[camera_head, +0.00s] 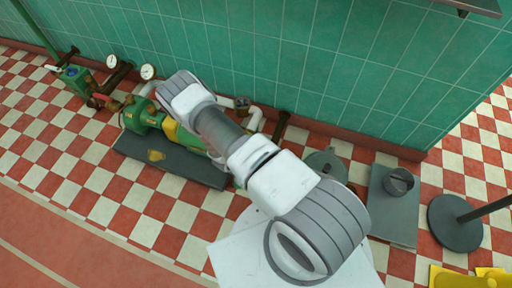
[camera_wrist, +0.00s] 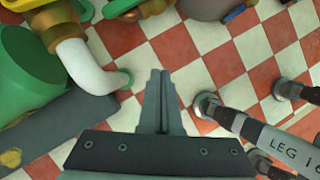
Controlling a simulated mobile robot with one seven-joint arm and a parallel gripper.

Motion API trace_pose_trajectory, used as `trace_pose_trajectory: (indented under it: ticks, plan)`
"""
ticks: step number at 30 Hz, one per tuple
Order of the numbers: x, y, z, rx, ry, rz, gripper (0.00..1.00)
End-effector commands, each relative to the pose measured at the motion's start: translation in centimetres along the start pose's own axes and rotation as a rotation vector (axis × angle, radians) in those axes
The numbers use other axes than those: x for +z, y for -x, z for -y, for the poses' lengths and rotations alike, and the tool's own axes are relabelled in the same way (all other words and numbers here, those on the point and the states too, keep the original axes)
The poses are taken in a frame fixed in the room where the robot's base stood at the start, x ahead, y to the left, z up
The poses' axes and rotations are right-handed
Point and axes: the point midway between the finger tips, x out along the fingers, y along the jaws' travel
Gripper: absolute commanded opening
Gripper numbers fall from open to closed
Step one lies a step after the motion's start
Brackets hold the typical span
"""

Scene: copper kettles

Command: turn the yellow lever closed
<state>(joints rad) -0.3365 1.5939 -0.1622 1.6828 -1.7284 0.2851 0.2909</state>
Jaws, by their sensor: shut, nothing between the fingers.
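My gripper (camera_wrist: 161,76) is shut and empty in the wrist view, its fingertips pointing over the red and white floor tiles. A green pump body (camera_wrist: 30,70) with a brass fitting (camera_wrist: 55,25) and a white elbow pipe (camera_wrist: 88,68) is to its left. I cannot tell which, if either, is the yellow lever. The fingers touch nothing visible. In the head view my arm hides the gripper and part of the green and yellow pump (camera_head: 142,117).
A grey bar marked "LEG 16" (camera_wrist: 275,138) with round metal feet lies close on the right in the wrist view. In the head view, gauges (camera_head: 148,71) stand at left, a green tiled wall (camera_head: 330,60) behind, and a grey plinth (camera_head: 393,222) at right.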

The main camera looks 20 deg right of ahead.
Motion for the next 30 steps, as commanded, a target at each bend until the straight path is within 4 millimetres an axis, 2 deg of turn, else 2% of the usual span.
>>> trace_pose_trajectory:
  ticks: [1,7,10,14,17,20,30]
  plan:
    - [0.0,1.6,-0.4,0.035,0.056,0.065,0.00]
    - [0.5,6.2,-2.1,0.167,0.206,0.280,0.00]
    - [0.6,7.8,-2.7,0.212,0.246,0.340,0.00]
    - [0.6,8.4,-3.0,0.238,0.267,0.373,0.00]
    - [0.8,7.8,-3.2,0.240,0.268,0.377,0.00]
    - [1.2,6.3,-3.6,0.238,0.267,0.377,0.00]
    - [3.5,-0.4,-5.6,0.238,0.265,0.376,0.00]
